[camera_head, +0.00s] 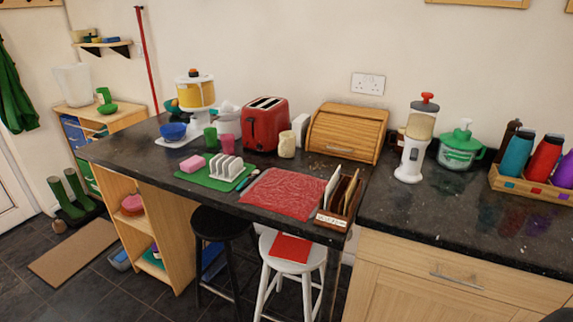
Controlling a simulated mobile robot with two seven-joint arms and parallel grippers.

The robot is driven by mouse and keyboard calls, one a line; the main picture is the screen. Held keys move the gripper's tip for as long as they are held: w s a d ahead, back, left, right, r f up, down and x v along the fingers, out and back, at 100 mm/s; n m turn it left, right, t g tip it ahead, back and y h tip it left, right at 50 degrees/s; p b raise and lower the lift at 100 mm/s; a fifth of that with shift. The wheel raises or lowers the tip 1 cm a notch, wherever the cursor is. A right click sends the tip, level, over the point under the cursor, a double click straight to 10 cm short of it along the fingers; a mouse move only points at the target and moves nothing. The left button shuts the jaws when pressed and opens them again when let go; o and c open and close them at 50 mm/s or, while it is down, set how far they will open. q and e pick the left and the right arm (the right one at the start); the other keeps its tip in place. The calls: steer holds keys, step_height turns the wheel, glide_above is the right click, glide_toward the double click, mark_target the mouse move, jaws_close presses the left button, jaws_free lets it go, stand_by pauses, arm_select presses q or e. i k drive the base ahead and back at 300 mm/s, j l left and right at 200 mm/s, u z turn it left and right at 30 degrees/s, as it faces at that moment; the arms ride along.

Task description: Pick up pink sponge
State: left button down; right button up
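The pink sponge (193,163) lies on the left part of a green mat (208,181) on the dark counter, to the left of a white toast rack (226,167). Its top and near side are in plain view. Neither of my grippers shows in the head view.
A red toaster (265,124), a green cup (210,136), a pink cup (227,141) and a blue bowl (172,131) stand behind the mat. A red patterned mat (285,193) lies to its right. A black stool (221,224) and a white stool (293,255) stand in front.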

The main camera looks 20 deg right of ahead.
mark_target(190, 166)
steer(key=i+j+z, duration=0.1)
steer(key=z, duration=0.6)
steer(key=i+j+z, duration=0.2)
steer(key=j+z, duration=0.15)
steer(key=j, duration=0.2)
steer(key=i+j+z, duration=0.2)
steer(key=i+j, duration=0.15)
steer(key=j, duration=0.3)
steer(key=i+j+z, duration=0.1)
steer(key=j, duration=0.4)
steer(key=i+j, duration=0.1)
steer(key=j, duration=0.35)
steer(key=i+j+z, duration=0.1)
steer(key=j, duration=0.4)
